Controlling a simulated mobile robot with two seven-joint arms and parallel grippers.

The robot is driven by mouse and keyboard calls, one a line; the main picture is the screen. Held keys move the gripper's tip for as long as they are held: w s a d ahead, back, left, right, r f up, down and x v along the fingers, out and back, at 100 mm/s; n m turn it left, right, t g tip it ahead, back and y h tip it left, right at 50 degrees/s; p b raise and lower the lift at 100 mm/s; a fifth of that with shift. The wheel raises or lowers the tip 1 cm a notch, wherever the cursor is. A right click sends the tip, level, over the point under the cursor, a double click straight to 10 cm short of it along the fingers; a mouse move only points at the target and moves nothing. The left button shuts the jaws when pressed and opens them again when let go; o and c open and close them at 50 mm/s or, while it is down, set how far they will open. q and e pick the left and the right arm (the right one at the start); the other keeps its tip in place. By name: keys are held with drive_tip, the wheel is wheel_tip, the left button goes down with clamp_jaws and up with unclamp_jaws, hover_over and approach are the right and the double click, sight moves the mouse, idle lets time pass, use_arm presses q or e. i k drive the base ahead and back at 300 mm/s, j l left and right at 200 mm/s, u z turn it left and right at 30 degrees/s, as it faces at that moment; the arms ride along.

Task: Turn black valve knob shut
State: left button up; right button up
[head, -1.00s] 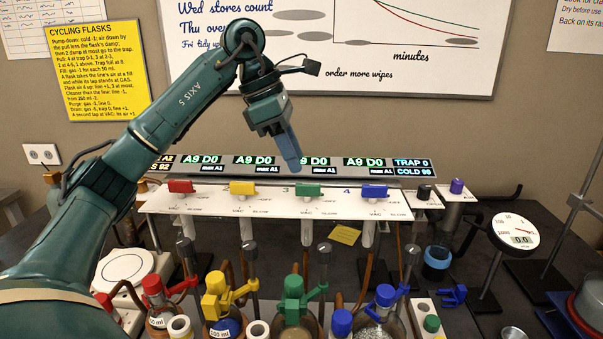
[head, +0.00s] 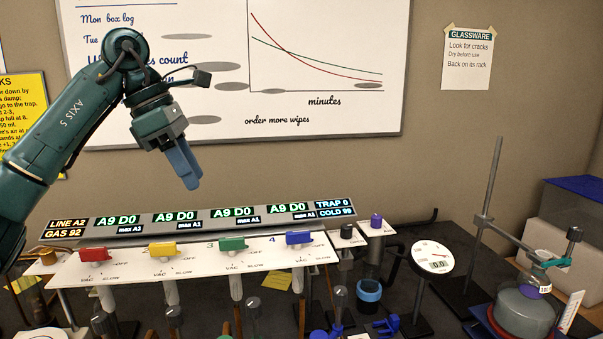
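The black valve knob (head: 347,232) stands on a small white plate at the right end of the valve panel, between the blue knob (head: 300,238) and the purple knob (head: 376,220). Its exact turn position is too small to tell. My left gripper (head: 190,184) hangs in the air in front of the whiteboard, up and left of the black knob and well apart from it. Its blue fingers point down and overlap in this view, so I cannot tell how far apart they are. They hold nothing that I can see. My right gripper is not in view.
Red (head: 95,254), yellow (head: 163,249) and green (head: 232,243) knobs line the white panel (head: 130,270). A display bar (head: 130,229) runs behind them. A dial gauge (head: 432,256), a blue-banded cup (head: 369,291) and a flask on a stand (head: 525,310) stand to the right.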

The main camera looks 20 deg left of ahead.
sight(345, 229)
drive_tip(key=k, duration=1)
